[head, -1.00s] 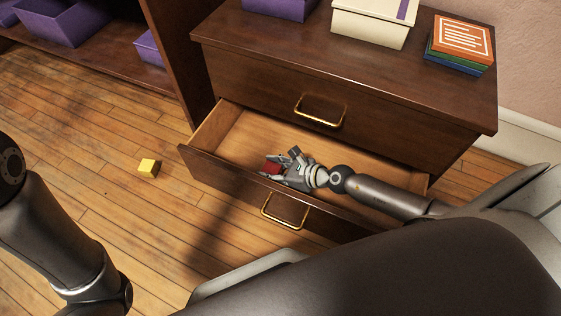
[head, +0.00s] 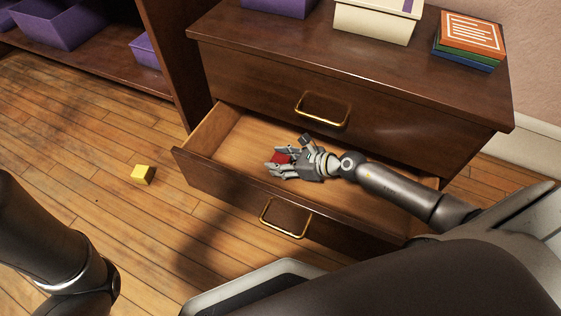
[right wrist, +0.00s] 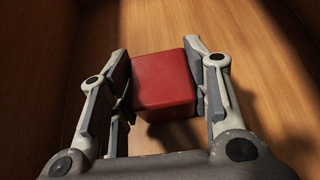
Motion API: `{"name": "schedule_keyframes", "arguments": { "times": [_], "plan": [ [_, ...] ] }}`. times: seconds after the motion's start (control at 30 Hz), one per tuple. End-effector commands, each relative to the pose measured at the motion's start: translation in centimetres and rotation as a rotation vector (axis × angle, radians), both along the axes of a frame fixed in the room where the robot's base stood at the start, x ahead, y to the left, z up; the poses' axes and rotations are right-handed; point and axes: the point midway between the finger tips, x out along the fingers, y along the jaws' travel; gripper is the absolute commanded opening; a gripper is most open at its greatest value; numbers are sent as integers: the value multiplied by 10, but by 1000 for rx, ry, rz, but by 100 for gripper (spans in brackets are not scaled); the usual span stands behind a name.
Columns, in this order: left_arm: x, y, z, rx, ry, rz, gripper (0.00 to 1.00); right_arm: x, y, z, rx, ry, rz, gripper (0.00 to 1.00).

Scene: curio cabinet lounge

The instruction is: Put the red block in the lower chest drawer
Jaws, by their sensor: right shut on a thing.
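The red block (head: 281,158) is between the fingers of my right gripper (head: 279,164), which is shut on it. In the right wrist view the red block (right wrist: 163,82) sits between both finger pads, over the wooden drawer bottom. I cannot tell whether it touches the bottom. The lower chest drawer (head: 225,177) is pulled open, and my right gripper is inside its opening. Its brass handle (head: 286,218) shows on the front. My left arm comes in at the left edge, but its gripper is out of view.
A yellow block (head: 143,174) lies on the wood floor left of the drawer. The upper drawer (head: 270,85) is closed. On the chest top are a cream box (head: 375,25), a purple box and stacked books (head: 470,42). A shelf with purple bins (head: 62,22) stands at the left.

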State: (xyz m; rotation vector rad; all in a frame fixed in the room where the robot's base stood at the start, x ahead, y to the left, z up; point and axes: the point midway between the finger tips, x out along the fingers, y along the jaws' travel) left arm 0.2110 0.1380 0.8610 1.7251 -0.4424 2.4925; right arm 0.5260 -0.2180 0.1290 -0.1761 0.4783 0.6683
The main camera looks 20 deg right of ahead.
Motion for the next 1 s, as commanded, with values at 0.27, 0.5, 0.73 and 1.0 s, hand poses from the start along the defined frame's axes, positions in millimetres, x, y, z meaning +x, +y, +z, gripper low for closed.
{"name": "schedule_keyframes", "arguments": {
  "times": [0.27,0.5,0.73,1.0],
  "plan": [
    [0,0,-3,1,-1,0,0,0,0,-4,-1,-1,0,57],
    [0,0,-3,1,-1,0,0,0,0,-4,0,0,0,66],
    [0,0,2,0,0,0,0,0,0,2,-1,-1,0,66],
    [0,0,20,1,1,1,0,-32,-25,23,-3,3,0,66]
  ]
}}
